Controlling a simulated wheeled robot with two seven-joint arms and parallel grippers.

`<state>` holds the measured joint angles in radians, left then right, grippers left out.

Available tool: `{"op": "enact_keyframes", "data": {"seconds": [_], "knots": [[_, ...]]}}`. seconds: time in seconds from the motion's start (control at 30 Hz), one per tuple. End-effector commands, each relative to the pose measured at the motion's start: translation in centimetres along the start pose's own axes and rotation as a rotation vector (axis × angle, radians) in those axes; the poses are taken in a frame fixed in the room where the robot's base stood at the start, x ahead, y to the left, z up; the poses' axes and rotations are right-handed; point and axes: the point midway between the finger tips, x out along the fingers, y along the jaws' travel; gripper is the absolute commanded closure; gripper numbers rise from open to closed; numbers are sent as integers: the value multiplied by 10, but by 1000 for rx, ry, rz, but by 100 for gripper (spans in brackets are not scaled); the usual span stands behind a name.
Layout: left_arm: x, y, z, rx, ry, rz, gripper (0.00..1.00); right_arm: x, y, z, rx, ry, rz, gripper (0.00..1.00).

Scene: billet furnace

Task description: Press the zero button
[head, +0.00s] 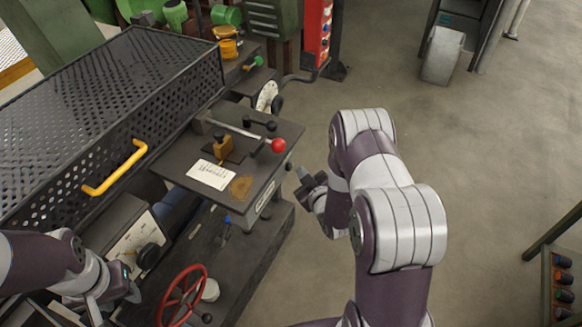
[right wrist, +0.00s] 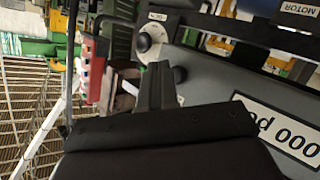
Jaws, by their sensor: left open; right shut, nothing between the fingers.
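I cannot make out a button marked zero in either view. A red control box (head: 318,32) with several coloured buttons stands at the top of the head view, and a red box also shows at the left of the right wrist view (right wrist: 95,68). My right gripper (head: 303,178) is shut and empty, just right of the dark machine table's edge. In the right wrist view its closed fingers (right wrist: 157,84) stand in front of a grey panel, close to a round knob (right wrist: 145,42). My left gripper (head: 122,284) is open at the lower left, partly hidden.
The machine table (head: 262,180) carries a red-balled lever (head: 278,145) and a paper label (head: 212,174). A perforated guard (head: 110,105) with a yellow handle (head: 115,168) covers the left. A red handwheel (head: 183,296) is below.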

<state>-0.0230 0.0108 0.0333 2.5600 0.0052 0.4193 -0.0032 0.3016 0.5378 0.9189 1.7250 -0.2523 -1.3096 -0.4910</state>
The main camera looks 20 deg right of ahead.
Motion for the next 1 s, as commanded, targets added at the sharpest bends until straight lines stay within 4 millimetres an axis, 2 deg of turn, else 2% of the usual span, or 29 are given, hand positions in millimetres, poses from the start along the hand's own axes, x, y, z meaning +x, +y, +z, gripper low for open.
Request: {"op": "enact_keyframes", "data": {"seconds": [0.6,1.0], "knots": [[-4,0,0,0,0,0,57,-34,25,25,1,-1,1,100],[-3,0,0,0,0,0,57,-35,26,26,0,0,1,100]]}}
